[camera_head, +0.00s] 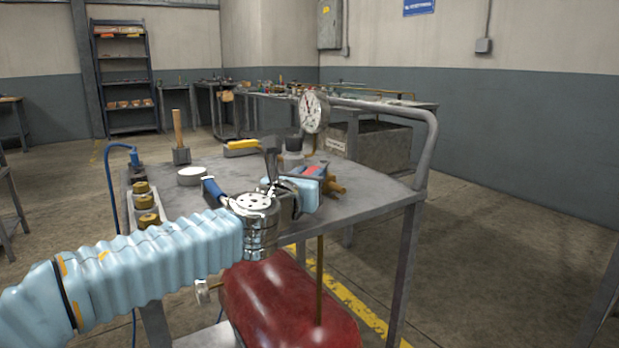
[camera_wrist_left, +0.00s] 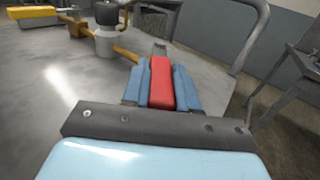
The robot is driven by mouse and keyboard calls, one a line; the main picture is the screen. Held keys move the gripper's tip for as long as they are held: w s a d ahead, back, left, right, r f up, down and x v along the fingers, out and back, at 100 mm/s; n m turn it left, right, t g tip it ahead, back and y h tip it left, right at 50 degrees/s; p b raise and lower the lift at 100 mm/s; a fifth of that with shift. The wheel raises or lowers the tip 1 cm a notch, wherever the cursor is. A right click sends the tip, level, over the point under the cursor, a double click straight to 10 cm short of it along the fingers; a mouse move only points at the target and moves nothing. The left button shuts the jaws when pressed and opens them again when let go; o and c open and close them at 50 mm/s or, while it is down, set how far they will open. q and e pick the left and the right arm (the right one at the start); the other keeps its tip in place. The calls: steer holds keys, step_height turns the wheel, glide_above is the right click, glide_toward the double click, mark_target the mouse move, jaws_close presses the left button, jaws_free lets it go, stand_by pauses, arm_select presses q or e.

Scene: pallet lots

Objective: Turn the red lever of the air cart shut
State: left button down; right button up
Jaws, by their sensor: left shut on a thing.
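The air cart (camera_head: 375,208) has a grey metal top with a red tank (camera_head: 285,305) below it. A round dial gauge (camera_head: 314,111) stands at the top's back edge. My left gripper (camera_head: 314,171) reaches over the top and is shut on the red lever, whose red shows between the blue fingers (camera_wrist_left: 160,84) in the left wrist view (camera_wrist_left: 161,82). Brass fittings (camera_head: 335,186) show just beyond the gripper. Part of the lever and its pivot are hidden by the fingers. My right gripper is not in view.
On the cart top are a wooden-handled tool (camera_head: 179,135), a white round item (camera_head: 191,175), a yellow-handled brush (camera_head: 241,146) and several brass fittings (camera_head: 146,201) at the left. A bent rail (camera_head: 425,140) borders the right side. Floor at right is clear.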

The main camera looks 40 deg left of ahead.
arm_select(q)
steer(key=c, duration=0.9)
jaws_free()
steer(key=shift+r, duration=0.15)
steer(key=p+v, duration=0.3)
steer(key=v, duration=1)
steer(key=shift+s+d, duration=0.15)
steer(key=shift+s, duration=0.2)
